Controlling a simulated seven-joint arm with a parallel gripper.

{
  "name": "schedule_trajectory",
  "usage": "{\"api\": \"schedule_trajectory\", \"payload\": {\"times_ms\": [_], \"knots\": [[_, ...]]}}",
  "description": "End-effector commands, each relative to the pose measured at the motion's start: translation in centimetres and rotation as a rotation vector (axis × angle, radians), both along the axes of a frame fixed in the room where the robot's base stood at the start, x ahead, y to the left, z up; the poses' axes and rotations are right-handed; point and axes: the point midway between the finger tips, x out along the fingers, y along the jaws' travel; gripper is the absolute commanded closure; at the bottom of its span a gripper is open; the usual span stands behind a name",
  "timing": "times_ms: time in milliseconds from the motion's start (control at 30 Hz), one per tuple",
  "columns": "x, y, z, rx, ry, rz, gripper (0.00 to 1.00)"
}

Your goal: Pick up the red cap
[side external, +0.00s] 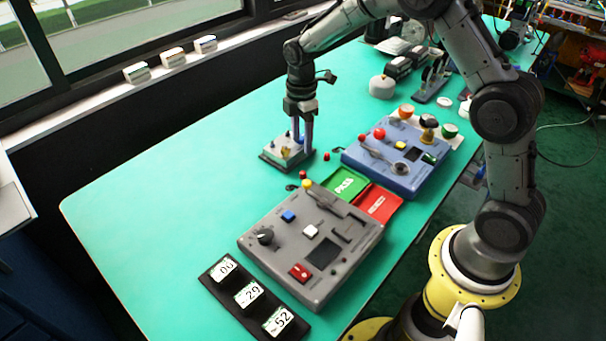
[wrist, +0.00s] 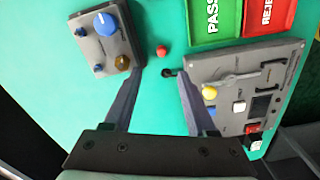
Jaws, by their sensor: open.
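The red cap (wrist: 162,50) shows in the wrist view as a small round red piece on the green table. It lies between the grey valve positioner block (wrist: 108,38) and a grey control box. In the side view, a small red piece (side external: 303,174) lies in that gap and another red piece (side external: 326,156) lies farther right; I cannot be sure which is the cap. My gripper (wrist: 160,73) is open and empty, and the cap appears just beyond its fingertips. In the side view my gripper (side external: 303,140) points down at the valve positioner block (side external: 283,152).
The grey control box (side external: 312,240) and blue control box (side external: 396,158) flank a green PASS tray (side external: 344,185) and red reject tray (side external: 380,206). A black number stand (side external: 245,294) is at the front. A small black piece (wrist: 168,72) lies near the cap. The table's left side is clear.

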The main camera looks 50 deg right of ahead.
Motion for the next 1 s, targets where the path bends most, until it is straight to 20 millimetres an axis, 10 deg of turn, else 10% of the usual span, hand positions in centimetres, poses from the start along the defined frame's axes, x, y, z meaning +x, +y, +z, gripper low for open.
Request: {"api": "schedule_trajectory", "payload": {"times_ms": [1000], "knots": [[-0.3,0.0,-10.4,0.0,-0.001,0.0,0.43]]}}
